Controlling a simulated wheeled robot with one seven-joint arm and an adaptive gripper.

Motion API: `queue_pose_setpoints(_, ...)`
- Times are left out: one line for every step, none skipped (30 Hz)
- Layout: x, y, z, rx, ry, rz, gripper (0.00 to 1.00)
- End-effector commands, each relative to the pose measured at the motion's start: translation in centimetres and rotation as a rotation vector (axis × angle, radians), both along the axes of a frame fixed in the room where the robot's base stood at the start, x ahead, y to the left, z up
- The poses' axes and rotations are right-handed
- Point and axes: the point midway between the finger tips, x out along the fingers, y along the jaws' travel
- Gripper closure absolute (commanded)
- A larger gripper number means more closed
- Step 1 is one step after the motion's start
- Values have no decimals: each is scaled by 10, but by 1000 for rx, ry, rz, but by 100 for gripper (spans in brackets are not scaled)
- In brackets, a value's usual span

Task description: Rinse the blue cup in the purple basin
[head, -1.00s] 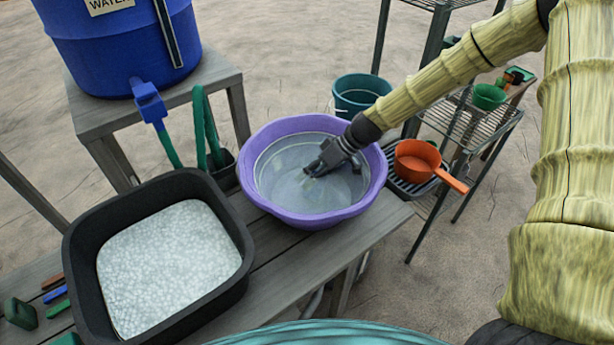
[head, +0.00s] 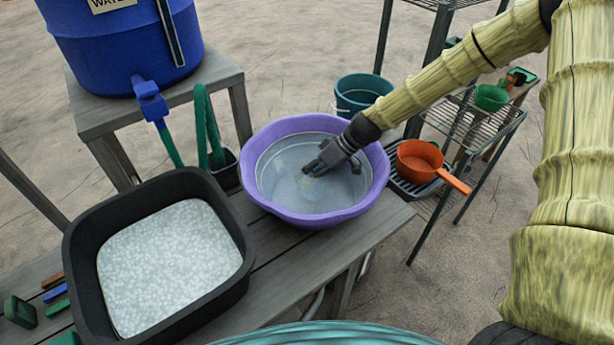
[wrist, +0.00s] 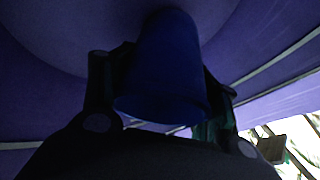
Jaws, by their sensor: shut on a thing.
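The purple basin (head: 262,206) stands on a grey wooden bench and holds cloudy, pale water. My gripper (head: 316,168) reaches down into the basin, its fingers at the water near the middle. In the wrist view the blue cup (wrist: 165,70) sits between the fingers of my gripper (wrist: 165,95), which is shut on it. The purple basin wall (wrist: 60,60) fills much of that dark view around the cup. In the head view the cup is hidden by the gripper and the water.
A black tub (head: 222,285) of white granular material stands left of the basin. An orange pot (head: 418,160) sits on a rack at right. A blue water barrel (head: 110,55) stands on a stand behind. A teal bucket (head: 360,100) is behind the basin.

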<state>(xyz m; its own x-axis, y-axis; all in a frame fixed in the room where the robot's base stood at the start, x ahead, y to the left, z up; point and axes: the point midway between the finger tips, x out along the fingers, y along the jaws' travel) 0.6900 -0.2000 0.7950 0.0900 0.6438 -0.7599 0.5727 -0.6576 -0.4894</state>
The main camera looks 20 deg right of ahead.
Motion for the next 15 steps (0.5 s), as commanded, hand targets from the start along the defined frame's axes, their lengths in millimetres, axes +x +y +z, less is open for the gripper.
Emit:
queue_pose_setpoints(-1, -3, 1, 1, 0, -1, 65)
queue_pose_setpoints(-1, -5, 1, 1, 0, -1, 65)
queue_pose_setpoints(-2, -7, 1, 1, -1, 0, 65)
queue_pose_setpoints(-2, -8, 1, 1, -1, 0, 65)
queue_pose_setpoints(-2, -8, 1, 1, -1, 0, 65)
queue_pose_setpoints(-3, -9, 0, 0, -1, 0, 65)
queue_pose_setpoints(-3, -8, 0, 0, -1, 1, 65)
queue_pose_setpoints(-2, -8, 0, 0, -1, 1, 65)
queue_pose_setpoints(-2, -7, 0, 0, -1, 1, 65)
queue_pose_setpoints(-2, -5, 0, 0, -1, 1, 65)
queue_pose_setpoints(-2, -4, -1, -1, 0, 1, 65)
queue_pose_setpoints(-1, -2, -1, -1, 0, 1, 65)
queue_pose_setpoints(0, 0, -1, -1, 0, 1, 65)
queue_pose_setpoints(0, 2, -1, 0, 0, 2, 65)
queue_pose_setpoints(1, 4, -1, 0, 0, 2, 65)
